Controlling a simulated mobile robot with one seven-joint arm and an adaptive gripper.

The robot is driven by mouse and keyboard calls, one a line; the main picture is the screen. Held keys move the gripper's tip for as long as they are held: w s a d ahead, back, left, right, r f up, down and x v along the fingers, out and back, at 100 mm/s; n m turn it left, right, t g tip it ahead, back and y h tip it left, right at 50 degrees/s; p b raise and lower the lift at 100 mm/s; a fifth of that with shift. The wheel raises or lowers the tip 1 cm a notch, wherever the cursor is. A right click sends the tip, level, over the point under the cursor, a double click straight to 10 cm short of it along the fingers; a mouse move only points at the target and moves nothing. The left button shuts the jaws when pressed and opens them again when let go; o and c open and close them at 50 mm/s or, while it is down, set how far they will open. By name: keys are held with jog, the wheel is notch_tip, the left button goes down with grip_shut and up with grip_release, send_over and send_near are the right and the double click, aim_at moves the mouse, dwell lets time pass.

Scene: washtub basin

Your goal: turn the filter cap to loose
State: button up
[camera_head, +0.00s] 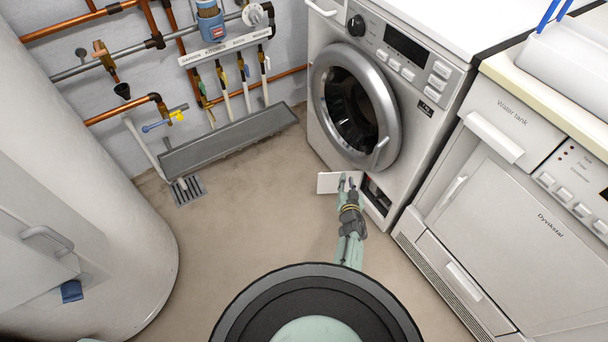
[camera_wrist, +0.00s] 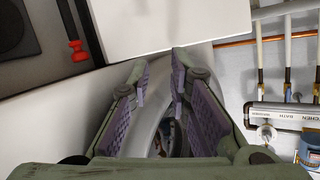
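The washing machine's filter compartment (camera_head: 376,197) is open at its lower front, with its white flap (camera_head: 329,183) swung out to the left. In the wrist view the flap (camera_wrist: 160,18) shows at the top. A dark round part (camera_wrist: 12,28), apparently the filter cap, sits in the dark recess at the upper left, partly cut off by the frame. Its setting cannot be read. My gripper (camera_head: 347,183) is in front of the flap and compartment. In the wrist view my gripper (camera_wrist: 160,72) has its purple-padded fingers apart, with nothing between them. It is clear of the cap.
A red piece (camera_wrist: 75,50) sits beside the dark round part in the recess. The washing machine's round door (camera_head: 355,108) is above. A dryer (camera_head: 500,200) stands close on the right. A white tank (camera_head: 85,190) stands left. The floor (camera_head: 235,210) between is clear.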

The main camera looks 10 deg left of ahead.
jog(key=w+a+f+n+g+h+b, duration=0.1)
jog(key=w+a+n+g+b, duration=0.1)
jog(key=a+n, duration=0.6)
jog(key=w+a+b, duration=0.1)
jog(key=a, duration=0.6)
jog(key=shift+w+a+f+g, duration=0.2)
jog(key=shift+a+f+g, duration=0.05)
jog(key=shift+a+g, duration=0.15)
jog(key=shift+o, duration=0.3)
